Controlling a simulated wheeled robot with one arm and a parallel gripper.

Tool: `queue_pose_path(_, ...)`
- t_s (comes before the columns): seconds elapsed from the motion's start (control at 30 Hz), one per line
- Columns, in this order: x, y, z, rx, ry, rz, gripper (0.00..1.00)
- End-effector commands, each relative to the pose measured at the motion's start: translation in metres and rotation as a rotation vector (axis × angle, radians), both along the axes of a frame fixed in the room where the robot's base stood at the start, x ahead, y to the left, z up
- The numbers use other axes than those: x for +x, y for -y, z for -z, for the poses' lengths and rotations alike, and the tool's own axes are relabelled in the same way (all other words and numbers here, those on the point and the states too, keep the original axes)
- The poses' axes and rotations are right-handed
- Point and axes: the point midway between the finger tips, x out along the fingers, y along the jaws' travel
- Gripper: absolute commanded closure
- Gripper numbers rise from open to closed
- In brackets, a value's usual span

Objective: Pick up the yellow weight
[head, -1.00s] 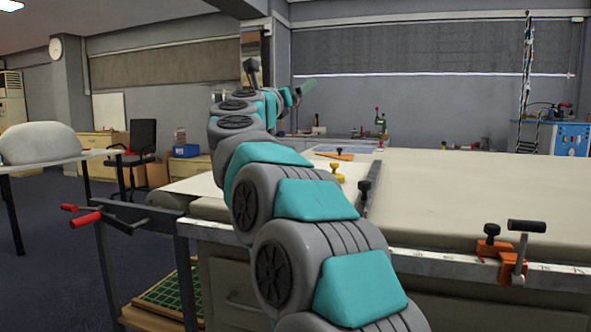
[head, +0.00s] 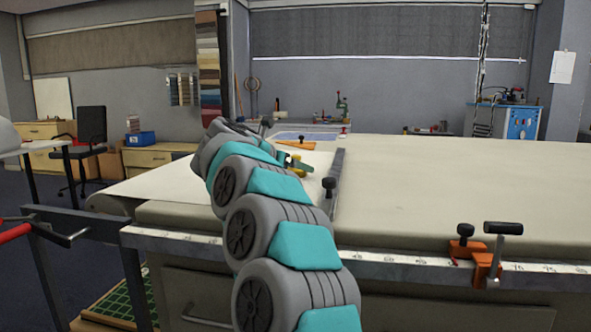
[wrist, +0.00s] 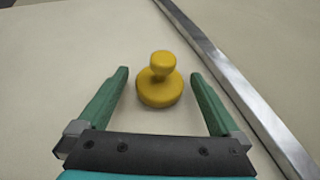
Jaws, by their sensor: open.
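The yellow weight (wrist: 160,88) has a round base and a knob on top. It stands upright on the pale cloth table (head: 440,190). In the wrist view it sits midway between the tips of my open gripper (wrist: 160,76), with a gap to each green finger. In the head view the yellow weight (head: 298,168) is mostly hidden behind my gripper (head: 298,160), and only bits of yellow show.
A metal straightedge (wrist: 235,80) runs along the cloth just right of my gripper; it also shows in the head view (head: 336,190) with a dark knob. An orange tool (head: 296,144) lies beyond. An orange clamp (head: 484,262) grips the front edge. The table's right side is clear.

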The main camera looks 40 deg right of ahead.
Motion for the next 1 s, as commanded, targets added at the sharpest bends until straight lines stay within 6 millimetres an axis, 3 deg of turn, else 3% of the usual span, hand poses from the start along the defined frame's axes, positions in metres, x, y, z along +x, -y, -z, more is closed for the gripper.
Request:
queue_pose_path(0.13,0.0025,0.0139,0.0045,0.000,0.001,0.004,0.00)
queue_pose_path(0.4,0.0040,0.0152,0.0058,-0.001,0.001,0.000,0.00)
queue_pose_path(1.0,0.0043,0.0148,0.0059,-0.001,0.001,-0.001,0.68)
